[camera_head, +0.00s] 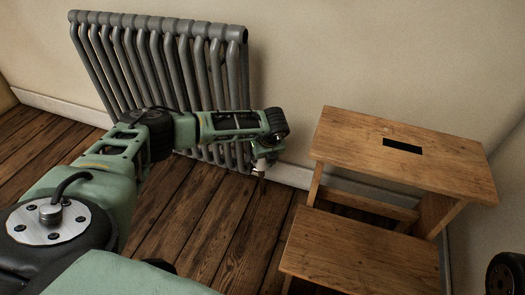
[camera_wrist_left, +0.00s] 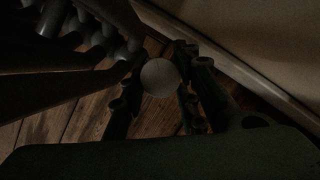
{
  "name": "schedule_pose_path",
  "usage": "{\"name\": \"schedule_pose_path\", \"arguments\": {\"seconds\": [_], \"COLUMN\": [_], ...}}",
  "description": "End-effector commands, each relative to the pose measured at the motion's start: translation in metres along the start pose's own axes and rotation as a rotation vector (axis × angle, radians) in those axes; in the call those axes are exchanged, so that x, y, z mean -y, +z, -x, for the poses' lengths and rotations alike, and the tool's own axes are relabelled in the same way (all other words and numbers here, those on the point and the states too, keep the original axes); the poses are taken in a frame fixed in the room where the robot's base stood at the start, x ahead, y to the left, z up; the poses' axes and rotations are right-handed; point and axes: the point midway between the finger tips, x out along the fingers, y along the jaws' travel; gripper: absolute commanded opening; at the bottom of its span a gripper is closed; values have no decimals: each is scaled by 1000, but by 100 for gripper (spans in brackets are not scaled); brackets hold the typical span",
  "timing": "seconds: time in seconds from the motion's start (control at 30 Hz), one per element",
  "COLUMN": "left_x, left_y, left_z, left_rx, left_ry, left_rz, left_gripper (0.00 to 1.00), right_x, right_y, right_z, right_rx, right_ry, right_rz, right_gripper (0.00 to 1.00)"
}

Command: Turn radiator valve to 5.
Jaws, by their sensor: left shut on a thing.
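The grey ribbed radiator (camera_head: 165,60) stands against the wall at the upper left of the head view. My left arm reaches across in front of it. My left gripper (camera_head: 262,168) points down beside the radiator's lower right end. In the left wrist view, a pale round knob, the radiator valve (camera_wrist_left: 160,77), sits between the two dark fingers of my left gripper (camera_wrist_left: 155,85), which is shut on it. The valve's scale and number cannot be read in this dark view. In the head view the valve is mostly hidden by the gripper. My right gripper is not in view.
A wooden step stool (camera_head: 355,140) stands right of my left gripper, with a lower step (camera_head: 355,262) towards me. A skirting board (camera_head: 295,174) runs along the wall. Bare plank floor (camera_head: 215,215) lies between radiator and stool.

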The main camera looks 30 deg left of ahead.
Motion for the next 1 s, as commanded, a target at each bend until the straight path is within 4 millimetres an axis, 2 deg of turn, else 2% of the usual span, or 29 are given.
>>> {"name": "schedule_pose_path", "arguments": {"seconds": [0.03, 0.4, 0.97, 1.0], "left_x": [-5, -5, -6, -6], "left_y": [1, 2, 2, 2], "left_z": [1, -1, -3, -3], "left_rx": [0, 3, 6, 6], "left_ry": [-3, -69, -81, -81], "left_rz": [-29, -186, -215, -215], "left_gripper": [2, 2, 2, 29], "right_x": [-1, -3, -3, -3], "right_y": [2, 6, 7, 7], "right_z": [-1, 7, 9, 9], "right_rx": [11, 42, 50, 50], "right_ry": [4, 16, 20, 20], "right_rz": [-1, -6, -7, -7], "right_gripper": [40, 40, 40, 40]}}
